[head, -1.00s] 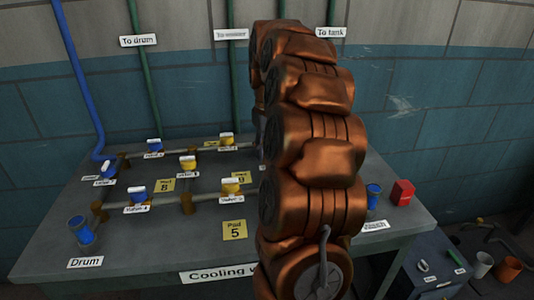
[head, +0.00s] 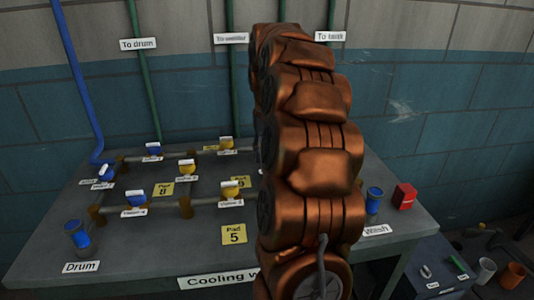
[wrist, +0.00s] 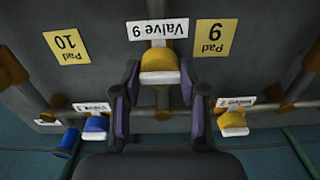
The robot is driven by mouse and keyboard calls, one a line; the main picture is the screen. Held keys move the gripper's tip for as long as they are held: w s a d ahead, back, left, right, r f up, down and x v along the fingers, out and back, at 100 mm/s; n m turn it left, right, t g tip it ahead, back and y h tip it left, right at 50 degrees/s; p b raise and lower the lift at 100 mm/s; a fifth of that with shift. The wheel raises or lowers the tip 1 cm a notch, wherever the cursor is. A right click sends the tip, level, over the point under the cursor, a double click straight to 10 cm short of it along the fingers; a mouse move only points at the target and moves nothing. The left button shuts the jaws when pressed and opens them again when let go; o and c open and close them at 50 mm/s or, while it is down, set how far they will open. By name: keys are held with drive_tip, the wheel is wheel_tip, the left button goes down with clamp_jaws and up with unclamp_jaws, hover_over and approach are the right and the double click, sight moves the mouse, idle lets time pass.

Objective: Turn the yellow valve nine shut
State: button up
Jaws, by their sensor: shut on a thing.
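The yellow valve nine (wrist: 160,62) stands in the upper middle of the wrist view, beside its white "Valve 9" label (wrist: 157,29). Its pale handle bar (wrist: 160,78) lies crosswise in the picture. My gripper (wrist: 160,75) has one dark finger on each side of the handle and is shut on it. The exact contact at the fingertips is hard to make out. In the head view my copper arm hides both the gripper and valve nine.
Another yellow valve (wrist: 232,121) and a blue valve (wrist: 96,123) flank the gripper in the wrist view, with pipes between. Several other valves stand on the table's left half in the head view. A red box (head: 404,196) and a blue-topped cup (head: 374,199) stand right of my arm.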

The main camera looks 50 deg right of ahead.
drive_tip(key=o, duration=1.2)
drive_tip(key=shift+c, duration=0.2)
drive_tip(key=shift+r, duration=0.1)
drive_tip(key=shift+w+r, duration=0.1)
drive_tip(key=shift+r, duration=3.55)
